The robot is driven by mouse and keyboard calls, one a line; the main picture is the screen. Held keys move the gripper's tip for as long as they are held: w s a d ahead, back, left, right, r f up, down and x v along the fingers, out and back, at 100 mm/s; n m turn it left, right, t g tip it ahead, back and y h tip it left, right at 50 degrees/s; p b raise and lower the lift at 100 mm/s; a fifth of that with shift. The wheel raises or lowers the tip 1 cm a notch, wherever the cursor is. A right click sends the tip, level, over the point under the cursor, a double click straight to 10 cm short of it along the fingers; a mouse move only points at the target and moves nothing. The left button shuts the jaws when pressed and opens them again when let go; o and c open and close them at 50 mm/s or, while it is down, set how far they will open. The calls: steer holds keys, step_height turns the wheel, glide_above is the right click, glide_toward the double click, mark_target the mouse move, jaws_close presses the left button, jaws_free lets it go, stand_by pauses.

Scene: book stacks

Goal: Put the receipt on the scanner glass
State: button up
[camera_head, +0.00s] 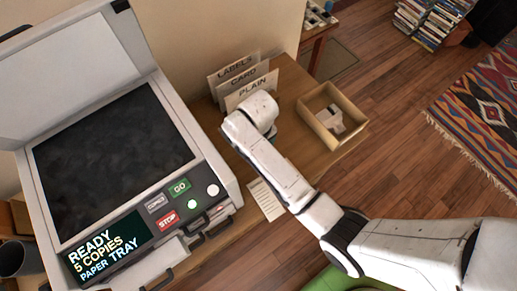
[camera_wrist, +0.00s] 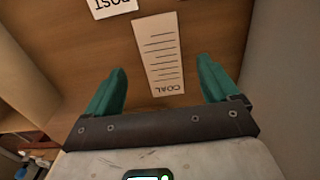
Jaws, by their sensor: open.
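The receipt (camera_wrist: 161,54), a narrow white slip with dark lines and the word COAL, lies flat on the wooden table. It lies ahead of and between my fingertips in the wrist view, apart from them. A lined white slip, apparently the same one, shows partly behind my arm in the head view (camera_head: 265,199). My gripper (camera_wrist: 160,75) is open with teal fingers and nothing between them. In the head view my wrist hides most of it. The scanner glass (camera_head: 112,160) is dark and bare at the left, under a raised lid (camera_head: 65,65).
The scanner's panel (camera_head: 184,205) has several buttons and a screen reading READY. Upright cards (camera_head: 240,80) marked LABELS, CARD and PLAIN stand behind my wrist. An open wooden box (camera_head: 352,134) holds a small pale item. A POST card (camera_wrist: 112,7) lies near the receipt.

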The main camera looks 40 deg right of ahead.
step_height(320, 180, up, 7)
steer(key=shift+f, duration=0.2)
